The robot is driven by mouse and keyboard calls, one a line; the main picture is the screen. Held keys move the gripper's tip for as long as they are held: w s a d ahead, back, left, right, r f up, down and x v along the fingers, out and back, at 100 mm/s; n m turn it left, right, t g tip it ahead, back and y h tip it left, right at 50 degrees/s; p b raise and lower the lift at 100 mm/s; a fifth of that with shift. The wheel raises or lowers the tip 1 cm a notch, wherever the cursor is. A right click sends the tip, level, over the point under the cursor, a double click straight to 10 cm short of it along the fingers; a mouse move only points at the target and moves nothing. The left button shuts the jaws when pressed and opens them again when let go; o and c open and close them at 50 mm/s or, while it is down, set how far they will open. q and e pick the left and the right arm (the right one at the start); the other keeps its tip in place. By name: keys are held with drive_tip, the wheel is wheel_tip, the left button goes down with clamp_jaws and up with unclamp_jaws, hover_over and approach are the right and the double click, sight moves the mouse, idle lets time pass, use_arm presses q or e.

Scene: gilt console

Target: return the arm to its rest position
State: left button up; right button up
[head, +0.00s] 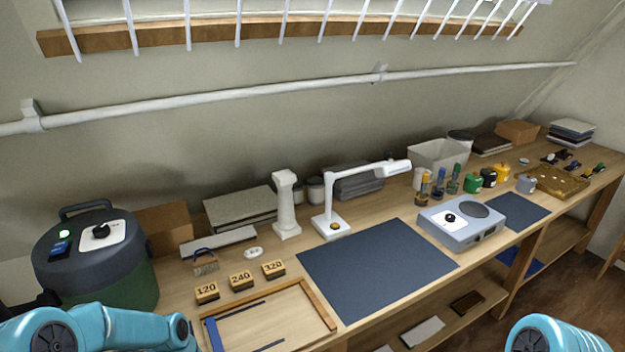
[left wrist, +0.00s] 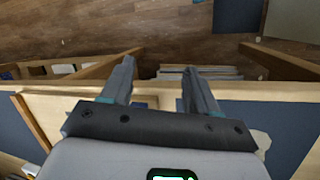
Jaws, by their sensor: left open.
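My left arm (head: 95,330), teal with dark joints, comes in at the bottom left of the head view, in front of the dark green drum machine; its gripper is outside that view. In the left wrist view my left gripper (left wrist: 158,68) has its two dark fingers spread apart with nothing between them. The fingers show against the wooden bench's front edge (left wrist: 60,92) and the space beyond it. My right arm (head: 552,336) shows only as a teal part at the bottom right of the head view; its gripper is out of frame.
The bench holds the drum machine (head: 95,262), a wooden-framed tray (head: 325,308), number blocks 120 (head: 207,293), 240 (head: 241,281) and 320 (head: 273,269), a white lamp (head: 335,225) and a grey machine (head: 462,222). The large dark mat (head: 375,268) is clear. A lower shelf (head: 440,315) holds flat items.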

use_arm(q)
drive_tip(key=s+d+f+t+b, duration=0.1)
drive_tip(key=s+d+f, duration=0.4)
drive_tip(key=s, duration=0.3)
drive_tip(key=s+d+f+b, duration=0.1)
drive_tip(key=s+d+f, duration=0.4)
drive_tip(key=s, duration=0.4)
drive_tip(key=shift+d+f+t+h+b, duration=0.3)
drive_tip(key=shift+f+t+b, duration=0.1)
drive_tip(key=shift+f, duration=0.5)
drive_tip(key=shift+a, duration=0.1)
drive_tip(key=c, duration=0.3)
drive_tip(key=shift+a, duration=0.1)
